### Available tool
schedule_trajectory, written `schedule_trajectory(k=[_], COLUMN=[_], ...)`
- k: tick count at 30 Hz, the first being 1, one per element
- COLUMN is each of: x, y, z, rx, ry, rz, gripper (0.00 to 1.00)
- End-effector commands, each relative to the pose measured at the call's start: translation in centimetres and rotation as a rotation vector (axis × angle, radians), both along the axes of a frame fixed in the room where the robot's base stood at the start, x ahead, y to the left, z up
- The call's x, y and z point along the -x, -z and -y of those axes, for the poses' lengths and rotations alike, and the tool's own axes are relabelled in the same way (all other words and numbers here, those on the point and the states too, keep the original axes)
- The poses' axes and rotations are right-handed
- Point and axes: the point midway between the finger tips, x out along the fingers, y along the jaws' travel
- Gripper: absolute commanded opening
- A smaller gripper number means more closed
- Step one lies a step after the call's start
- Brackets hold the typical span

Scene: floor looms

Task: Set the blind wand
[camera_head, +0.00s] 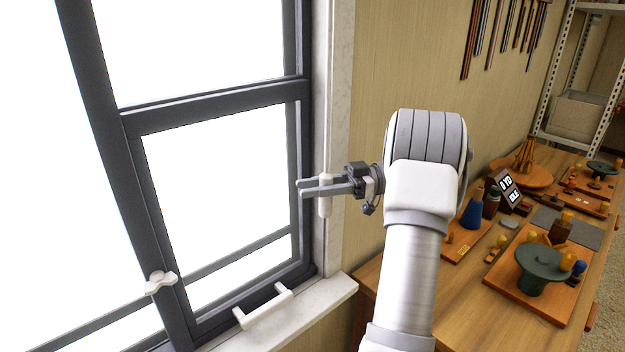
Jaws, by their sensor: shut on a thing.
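The fingertips extend left past the wand, across the dark window frame. No blind slats are visible. The window (215,108) has dark grey sashes and bright white panes.
A white latch (160,281) sits on the lower sash, and a white handle (263,306) is at the sill (320,298). On the right, a wooden bench (455,322) holds a green round stand (543,262), a blue cone (473,214) and several small items. Metal shelving (560,75) stands behind.

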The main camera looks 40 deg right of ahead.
Motion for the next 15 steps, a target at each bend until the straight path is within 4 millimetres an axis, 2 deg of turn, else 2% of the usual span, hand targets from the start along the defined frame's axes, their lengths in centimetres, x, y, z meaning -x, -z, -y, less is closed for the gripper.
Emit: schedule_trajectory(k=[13,14,15], x=[-0.09,-0.1,-0.09], y=[-0.34,-0.34,-0.34], z=[-0.15,-0.16,-0.16], rx=[-0.001,-0.001,-0.001], ry=[-0.013,-0.013,-0.013], rz=[0.008,0.008,0.008], gripper=[0.0,0.38,0.45])
